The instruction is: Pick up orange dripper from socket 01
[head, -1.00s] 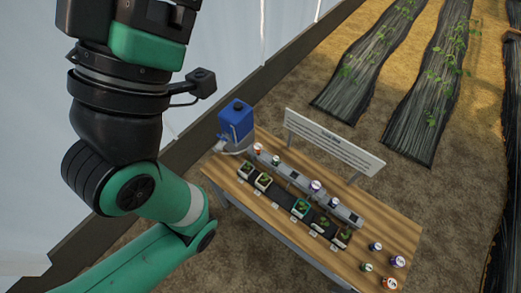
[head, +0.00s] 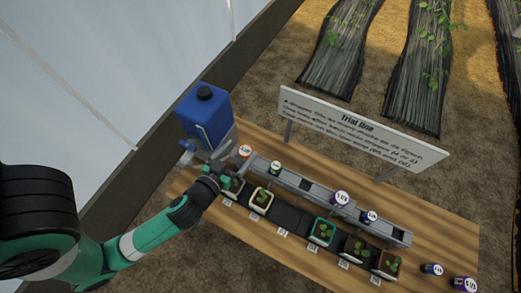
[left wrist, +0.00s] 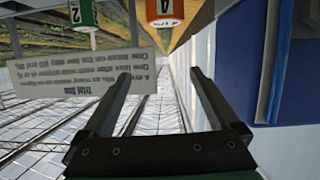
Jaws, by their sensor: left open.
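The orange dripper (head: 245,152), with a white top, sits at the left end of the grey rail (head: 318,190), close to the blue tank. It also shows upside down in the left wrist view (left wrist: 165,12), at the top edge and partly cut off. My left gripper (head: 234,180) is beside the rail's left end, just in front of the orange dripper. In the left wrist view its two fingers (left wrist: 160,75) are apart with nothing between them, and the dripper lies beyond their tips. The socket under the dripper is hidden. My right gripper is not in view.
A blue tank (head: 204,118) stands close to my left gripper. A green dripper (head: 276,168), purple dripper (head: 341,198) and blue dripper (head: 368,216) sit along the rail. Potted seedlings (head: 321,231) line the front. A sign (head: 360,128) stands behind.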

